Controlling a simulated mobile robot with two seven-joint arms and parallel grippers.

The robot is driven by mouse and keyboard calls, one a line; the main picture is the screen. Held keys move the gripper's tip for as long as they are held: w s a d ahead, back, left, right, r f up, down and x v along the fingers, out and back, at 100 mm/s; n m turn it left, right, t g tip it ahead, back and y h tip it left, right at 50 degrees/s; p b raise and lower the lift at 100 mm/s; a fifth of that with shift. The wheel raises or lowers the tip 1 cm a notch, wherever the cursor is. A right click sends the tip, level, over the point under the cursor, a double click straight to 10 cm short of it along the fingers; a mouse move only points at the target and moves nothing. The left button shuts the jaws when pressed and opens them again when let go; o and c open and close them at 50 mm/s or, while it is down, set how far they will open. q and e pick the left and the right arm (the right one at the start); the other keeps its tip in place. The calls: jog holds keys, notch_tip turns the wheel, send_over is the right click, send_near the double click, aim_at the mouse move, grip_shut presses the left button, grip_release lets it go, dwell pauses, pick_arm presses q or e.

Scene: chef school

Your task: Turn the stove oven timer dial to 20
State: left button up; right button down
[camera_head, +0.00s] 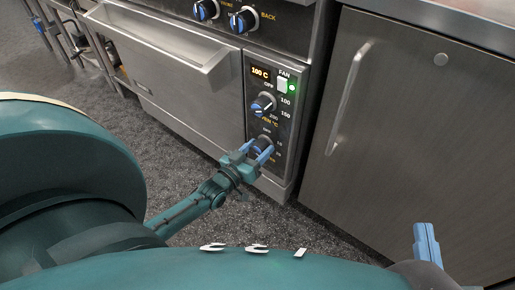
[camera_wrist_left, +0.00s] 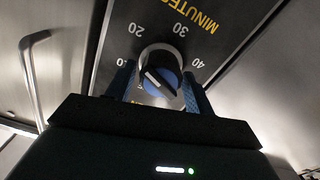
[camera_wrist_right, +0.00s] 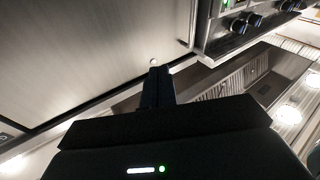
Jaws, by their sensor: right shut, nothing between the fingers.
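The timer dial (camera_head: 264,143) is the lowest knob on the oven's control panel, black with a blue face. In the left wrist view the dial (camera_wrist_left: 160,75) appears with upside-down marks 20, 30 and 40 and the word MINUTES. A dark diagonal bar crosses its face; I cannot tell which mark it points to. My left gripper (camera_head: 257,152) is at the dial, one finger on each side. Its fingers (camera_wrist_left: 160,90) are apart, and firm contact is not clear. My right gripper (camera_head: 426,245) is shut and empty, at the lower right, away from the oven.
The temperature knob (camera_head: 263,104) is just above the timer dial. Above it are the lit 100 C display (camera_head: 260,73) and the fan switch (camera_head: 282,85). The oven door handle (camera_head: 205,80) juts out at left. A steel cabinet (camera_head: 420,120) stands at right.

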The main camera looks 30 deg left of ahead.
pick_arm(q)
jog(key=shift+o, duration=0.9)
pick_arm(e)
jog(key=shift+r, duration=0.2)
jog(key=shift+r, duration=0.1)
pick_arm(q)
jog(key=shift+s, duration=0.2)
jog(key=s+a+p, duration=0.1)
jog(key=s+p, duration=0.2)
jog(key=s, duration=0.9)
jog(key=shift+s+p, duration=0.4)
pick_arm(e)
jog(key=shift+s+d+n, duration=0.2)
jog(key=shift+d+n, duration=0.1)
jog(key=shift+n, duration=0.1)
pick_arm(q)
jog(key=shift+w, duration=0.1)
pick_arm(e)
jog(key=shift+w, duration=0.15)
